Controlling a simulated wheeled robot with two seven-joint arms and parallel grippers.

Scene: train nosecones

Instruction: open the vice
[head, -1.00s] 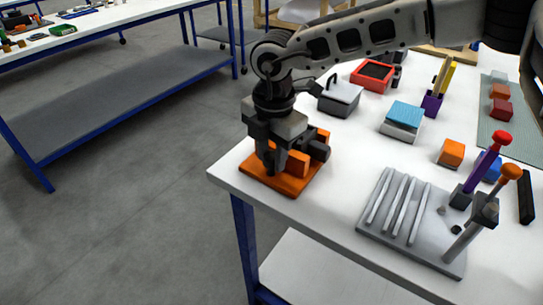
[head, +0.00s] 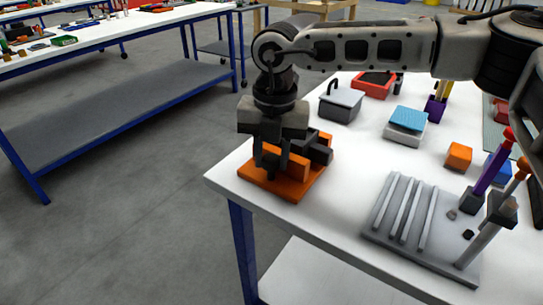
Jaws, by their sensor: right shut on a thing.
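The vice has a flat orange base (head: 293,190), orange jaw blocks and dark grey parts (head: 320,150). It stands at the near left corner of the white table. My right gripper (head: 271,168) points down over the left side of the vice. Its dark fingers are shut on part of the vice, beside the orange block. The gripped part is mostly hidden behind the fingers, so I cannot tell if it is the handle. The gap between the jaws is partly hidden too. My left gripper is not in view.
A grey slotted rack (head: 410,225) with upright tools (head: 489,172) stands right of the vice. An orange cube (head: 458,155), a blue-topped box (head: 407,120), a grey box (head: 341,104) and a red tray (head: 375,84) stand farther back. White table is bare between vice and rack.

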